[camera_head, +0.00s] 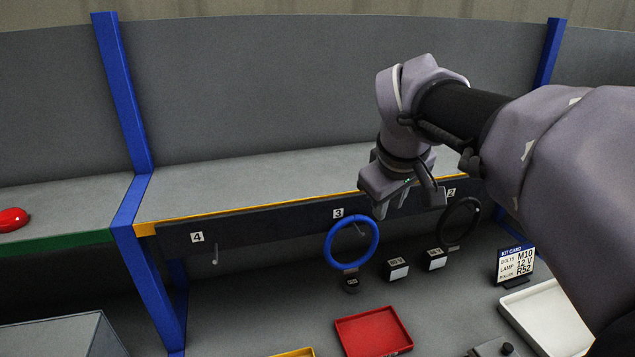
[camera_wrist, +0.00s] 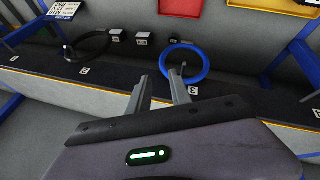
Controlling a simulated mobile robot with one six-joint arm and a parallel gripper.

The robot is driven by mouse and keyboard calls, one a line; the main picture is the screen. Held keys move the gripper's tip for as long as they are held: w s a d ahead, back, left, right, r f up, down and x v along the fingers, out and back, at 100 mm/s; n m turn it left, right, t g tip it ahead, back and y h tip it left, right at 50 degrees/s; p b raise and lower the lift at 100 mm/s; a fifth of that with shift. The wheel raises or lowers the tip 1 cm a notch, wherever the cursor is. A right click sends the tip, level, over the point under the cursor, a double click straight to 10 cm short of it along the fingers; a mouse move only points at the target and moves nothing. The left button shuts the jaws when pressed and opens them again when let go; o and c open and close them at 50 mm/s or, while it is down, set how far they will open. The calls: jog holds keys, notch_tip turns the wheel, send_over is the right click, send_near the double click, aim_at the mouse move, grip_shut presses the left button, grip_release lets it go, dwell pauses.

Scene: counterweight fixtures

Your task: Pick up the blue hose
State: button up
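The blue hose (camera_head: 327,250) is a ring hanging at the front of the shelf beside the label 3. A small hook shows inside the ring. In the wrist view the blue hose (camera_wrist: 207,65) lies just beyond and to the right of the fingertips. My gripper (camera_head: 391,212) is above and to the right of the hose in the head view, near the shelf's front edge. Its two fingers (camera_wrist: 158,80) are apart with nothing between them, and I see no contact with the hose.
A black ring (camera_head: 474,222) hangs at label 2, to the right. An empty hook (camera_head: 214,255) is at label 4. Small dark boxes (camera_head: 396,270) stand below. A red tray (camera_head: 374,333), a white tray (camera_head: 548,318) and a kit card (camera_head: 516,262) are lower down.

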jog(key=b, duration=0.2)
send_near(375, 233)
jog(key=s+d+x, duration=0.1)
jog(key=x, duration=0.5)
jog(key=b+x, duration=0.1)
jog(key=x, duration=0.1)
jog(key=a+x, duration=0.1)
jog(key=x, duration=0.1)
jog(key=shift+w+b, duration=0.4)
jog(key=shift+w, duration=0.1)
jog(key=shift+s+r, duration=0.1)
jog(key=shift+r, duration=0.05)
grip_shut()
